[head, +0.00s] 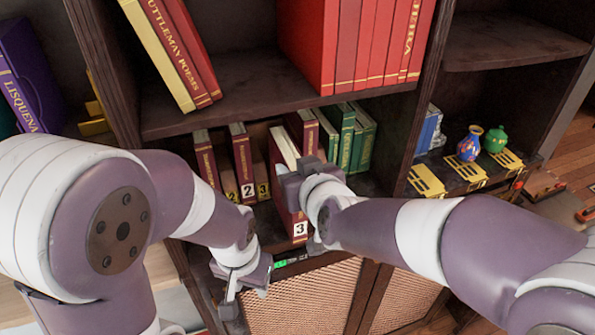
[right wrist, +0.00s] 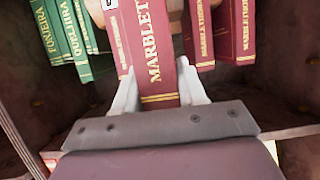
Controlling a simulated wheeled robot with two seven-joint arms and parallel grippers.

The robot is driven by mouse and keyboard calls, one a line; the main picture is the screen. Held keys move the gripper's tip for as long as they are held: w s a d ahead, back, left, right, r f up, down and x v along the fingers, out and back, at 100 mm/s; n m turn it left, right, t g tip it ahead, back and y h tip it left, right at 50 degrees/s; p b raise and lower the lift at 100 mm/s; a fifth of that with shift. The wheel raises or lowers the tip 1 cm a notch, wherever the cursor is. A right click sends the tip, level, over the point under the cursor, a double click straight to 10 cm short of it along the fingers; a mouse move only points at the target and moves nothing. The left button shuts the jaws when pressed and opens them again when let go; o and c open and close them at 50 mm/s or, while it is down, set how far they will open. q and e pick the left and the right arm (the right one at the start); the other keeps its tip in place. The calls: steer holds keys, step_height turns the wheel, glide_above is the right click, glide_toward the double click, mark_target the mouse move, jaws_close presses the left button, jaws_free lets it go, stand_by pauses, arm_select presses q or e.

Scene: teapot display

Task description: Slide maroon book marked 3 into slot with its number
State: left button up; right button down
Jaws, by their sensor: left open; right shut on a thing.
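The maroon book marked 3 (head: 286,205) sticks out of the middle shelf, with its white 3 label low on the spine. My right gripper (head: 297,178) is shut on it. In the right wrist view, the fingers (right wrist: 160,88) stand on both sides of the maroon book (right wrist: 153,45), whose spine has gold lettering. The slot with a yellow 3 label (head: 263,191) is just left of the held book, beside the maroon book marked 2 (head: 242,162). My left gripper (head: 247,287) is open and empty, low in front of the cabinet.
Other maroon books (head: 303,132) and green books (head: 347,133) stand to the right on the same shelf. A dark upper shelf (head: 235,85) with red books is above. Vases (head: 470,144) stand far right. Woven cabinet doors (head: 305,300) are below.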

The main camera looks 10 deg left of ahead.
steer(key=shift+w+r, duration=0.1)
steer(key=shift+r, duration=0.1)
steer(key=shift+s+d, duration=0.1)
steer(key=shift+s, duration=0.15)
steer(key=shift+w+a, duration=0.2)
steer(key=shift+w, duration=0.1)
stand_by(1.5)
steer(key=shift+s, duration=0.1)
steer(key=shift+s+d, duration=0.2)
steer(key=shift+f, duration=0.1)
stand_by(2.3)
stand_by(0.4)
